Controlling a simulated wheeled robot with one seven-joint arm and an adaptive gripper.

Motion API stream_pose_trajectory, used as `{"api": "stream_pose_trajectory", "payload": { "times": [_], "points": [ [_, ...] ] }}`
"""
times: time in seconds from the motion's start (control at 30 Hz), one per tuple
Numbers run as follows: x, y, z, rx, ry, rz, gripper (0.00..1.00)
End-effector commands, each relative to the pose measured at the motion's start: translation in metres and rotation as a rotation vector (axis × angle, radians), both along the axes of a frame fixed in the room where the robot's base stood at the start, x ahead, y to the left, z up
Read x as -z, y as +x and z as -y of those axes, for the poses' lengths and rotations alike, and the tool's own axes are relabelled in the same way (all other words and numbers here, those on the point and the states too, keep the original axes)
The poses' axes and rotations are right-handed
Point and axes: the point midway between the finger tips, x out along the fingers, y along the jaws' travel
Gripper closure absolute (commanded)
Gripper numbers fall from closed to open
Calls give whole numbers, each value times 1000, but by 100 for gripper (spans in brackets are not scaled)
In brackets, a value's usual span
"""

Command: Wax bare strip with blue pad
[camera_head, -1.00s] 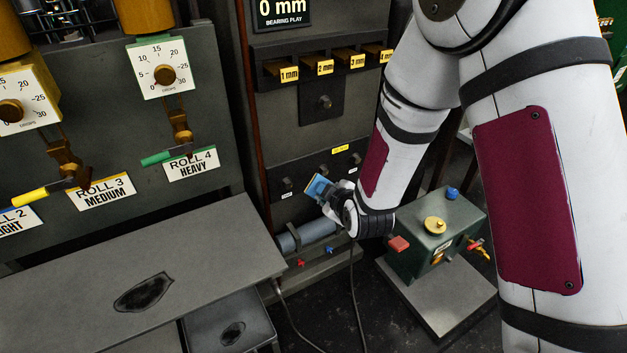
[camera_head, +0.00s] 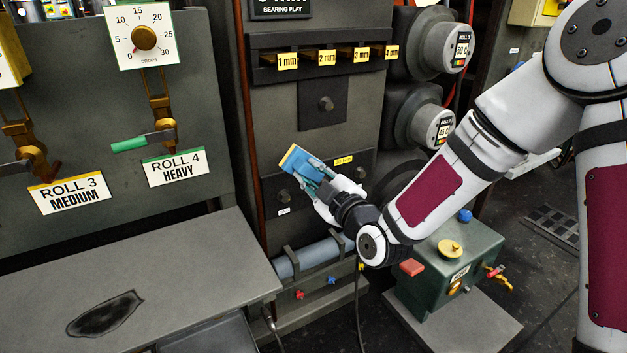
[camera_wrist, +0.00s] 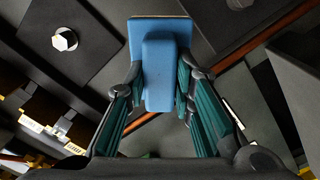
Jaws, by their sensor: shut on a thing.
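The blue pad (camera_head: 297,163) is held in my gripper (camera_head: 318,181), in front of the dark upright panel in the head view. The pad has a pale yellowish edge on its upper left side. In the wrist view the pad (camera_wrist: 160,60) fills the upper middle, and my gripper's teal fingers (camera_wrist: 163,100) are shut on its raised blue grip from both sides. The pad appears clear of the panel, but the head view does not settle the gap. I cannot tell which surface is the bare strip.
A grey bench top (camera_head: 180,280) with a dark stain (camera_head: 105,314) lies at the lower left. A blue-grey cylinder (camera_head: 312,258) sits below my gripper. A green box (camera_head: 455,265) with knobs stands at right. Round gauges (camera_head: 432,45) and yellow-tagged slots (camera_head: 322,58) are above.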

Motion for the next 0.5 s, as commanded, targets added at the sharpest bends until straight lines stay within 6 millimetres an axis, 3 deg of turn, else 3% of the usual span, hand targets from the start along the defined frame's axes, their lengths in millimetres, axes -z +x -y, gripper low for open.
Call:
{"api": "stream_pose_trajectory", "payload": {
  "times": [0.5],
  "points": [
    [-1, 39, -26, 1, 1, 0, 99]
  ]
}}
